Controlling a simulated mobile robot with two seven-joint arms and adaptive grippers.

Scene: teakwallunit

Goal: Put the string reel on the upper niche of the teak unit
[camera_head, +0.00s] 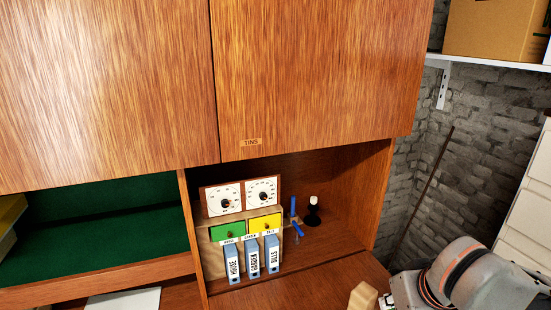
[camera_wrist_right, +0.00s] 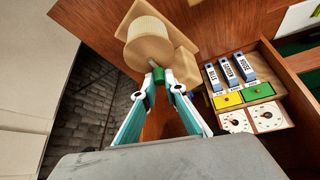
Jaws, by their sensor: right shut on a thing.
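My right gripper (camera_wrist_right: 160,84) is shut on the string reel (camera_wrist_right: 148,44), a pale wooden piece with a round drum, flat plates and a small green part between the fingertips. In the head view the reel's pale end (camera_head: 363,297) shows at the bottom edge, beside my right wrist, low in front of the teak unit (camera_head: 290,60). The unit has an open niche (camera_head: 350,170) below the door labelled TINS, and a green-lined niche (camera_head: 100,235) to its left. Which of these is the upper niche, I cannot tell. My left gripper is not in view.
The right niche holds a stand with two dials (camera_head: 243,197), green and yellow drawers (camera_head: 265,223), several labelled blue binders (camera_head: 252,258), a blue tool (camera_head: 295,220) and a dark stand with white top (camera_head: 313,205). A brick wall and a shelf with a cardboard box (camera_head: 495,28) are right.

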